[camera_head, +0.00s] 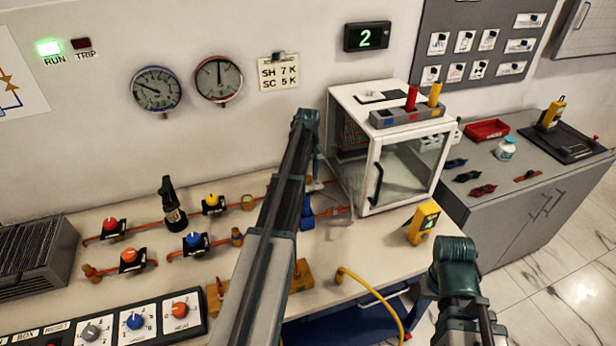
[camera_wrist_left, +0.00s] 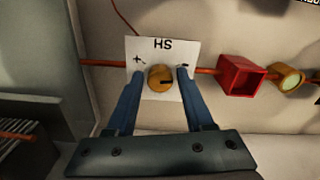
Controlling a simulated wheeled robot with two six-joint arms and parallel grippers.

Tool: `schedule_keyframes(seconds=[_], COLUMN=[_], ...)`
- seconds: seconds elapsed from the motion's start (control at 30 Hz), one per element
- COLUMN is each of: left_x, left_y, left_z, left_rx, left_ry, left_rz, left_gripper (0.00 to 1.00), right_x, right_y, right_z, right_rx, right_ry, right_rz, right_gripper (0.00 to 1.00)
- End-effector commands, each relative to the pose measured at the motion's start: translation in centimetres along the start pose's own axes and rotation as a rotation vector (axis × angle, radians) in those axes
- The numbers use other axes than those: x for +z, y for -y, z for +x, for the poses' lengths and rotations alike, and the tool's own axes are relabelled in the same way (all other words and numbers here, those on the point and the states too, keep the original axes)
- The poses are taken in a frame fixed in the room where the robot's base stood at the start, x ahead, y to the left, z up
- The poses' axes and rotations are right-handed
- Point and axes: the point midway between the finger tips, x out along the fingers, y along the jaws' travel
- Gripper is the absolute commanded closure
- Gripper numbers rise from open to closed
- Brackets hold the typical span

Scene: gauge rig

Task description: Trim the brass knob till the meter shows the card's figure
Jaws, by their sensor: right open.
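The brass knob (camera_wrist_left: 160,77) sits on a white plate (camera_wrist_left: 140,45) marked SH, with plus and minus signs, in the left wrist view. My left gripper (camera_wrist_left: 160,75) has its blue fingers on either side of the knob, with a gap on each side. In the head view my left arm hides the knob; a blue piece (camera_head: 306,212), probably a finger, shows beside it. The card (camera_head: 278,73) on the wall reads SH 7 K, SC 5 K. The digital meter (camera_head: 367,37) shows a green 2. My right arm is at lower right, its fingers out of sight.
Two dial gauges (camera_head: 157,90) hang on the wall. Several coloured valves stand on pipes at left, including a red one (camera_head: 114,227). A glass-doored cabinet (camera_head: 400,172) and a yellow handheld device (camera_head: 423,222) are right of my left arm. A red box (camera_wrist_left: 241,76) sits beside the plate.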

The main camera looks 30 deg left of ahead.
Motion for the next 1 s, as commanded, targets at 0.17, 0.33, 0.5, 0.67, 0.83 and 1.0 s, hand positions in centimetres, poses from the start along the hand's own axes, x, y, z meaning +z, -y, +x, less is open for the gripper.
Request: schedule_keyframes(seconds=[0.17,0.33,0.5,0.67,0.83,1.0], left_x=[0.00,0.00,0.00,0.00,0.00,-0.01], left_y=[0.00,0.00,0.01,0.02,0.05,0.09], left_z=[0.00,0.01,0.01,0.01,0.01,0.01], left_rx=[0.000,0.000,0.000,0.000,0.000,0.000], left_ry=[0.000,0.000,0.000,0.000,0.000,0.000], left_rz=[0.000,0.000,0.007,0.049,0.153,0.305], left_gripper=[0.81,1.00,1.00,1.00,1.00,1.00], right_x=[0.00,0.00,0.00,0.00,0.00,0.00], right_y=[0.00,0.00,0.00,0.00,0.00,0.00], right_z=[0.00,0.01,0.01,0.01,0.01,0.01], right_rx=[0.000,0.000,0.000,0.000,0.000,0.000], right_ry=[0.000,0.000,0.000,0.000,0.000,0.000], right_rz=[0.000,0.000,0.000,0.000,0.000,0.000], right_gripper=[0.50,0.50,0.50,0.50,0.50,0.50])
